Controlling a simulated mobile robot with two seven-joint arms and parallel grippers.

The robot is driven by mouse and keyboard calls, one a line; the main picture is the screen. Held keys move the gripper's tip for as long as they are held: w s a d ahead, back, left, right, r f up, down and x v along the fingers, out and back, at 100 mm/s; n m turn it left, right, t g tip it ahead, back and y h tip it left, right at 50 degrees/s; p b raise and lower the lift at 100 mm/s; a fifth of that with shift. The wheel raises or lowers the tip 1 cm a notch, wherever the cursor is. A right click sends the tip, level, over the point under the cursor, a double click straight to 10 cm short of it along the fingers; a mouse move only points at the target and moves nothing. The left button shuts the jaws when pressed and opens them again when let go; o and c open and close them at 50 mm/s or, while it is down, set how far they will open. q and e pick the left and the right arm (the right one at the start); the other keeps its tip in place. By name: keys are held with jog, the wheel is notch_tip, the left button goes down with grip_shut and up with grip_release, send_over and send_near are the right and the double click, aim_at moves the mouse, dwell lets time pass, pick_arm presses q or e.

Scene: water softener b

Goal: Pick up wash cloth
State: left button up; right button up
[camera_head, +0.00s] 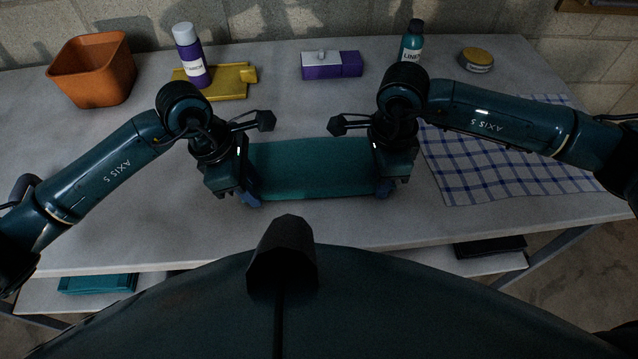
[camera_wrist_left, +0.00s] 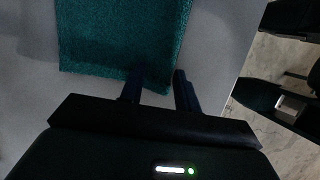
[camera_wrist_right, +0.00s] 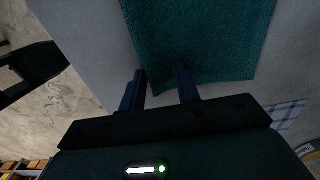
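A teal wash cloth (camera_head: 312,168) lies flat on the grey table, between my two grippers. My left gripper (camera_head: 249,200) is at its left end, near the front corner. In the left wrist view the fingers (camera_wrist_left: 158,85) are apart, with a corner of the cloth (camera_wrist_left: 120,40) between them. My right gripper (camera_head: 384,190) is at the right end. In the right wrist view its fingers (camera_wrist_right: 160,82) are also apart, with the cloth's near corner (camera_wrist_right: 200,45) between them. Whether the fingers touch the cloth cannot be told.
A blue checked cloth (camera_head: 500,170) lies right of my right gripper. Behind are an orange pot (camera_head: 92,72), a purple bottle (camera_head: 192,62) by a yellow item (camera_head: 228,82), a purple box (camera_head: 331,66), a teal bottle (camera_head: 412,42) and a yellow-lidded tin (camera_head: 477,59). The table front is clear.

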pick_arm(q)
jog(key=shift+f, duration=0.1)
grip_shut()
pick_arm(e)
jog(key=shift+s+f, duration=0.15)
grip_shut()
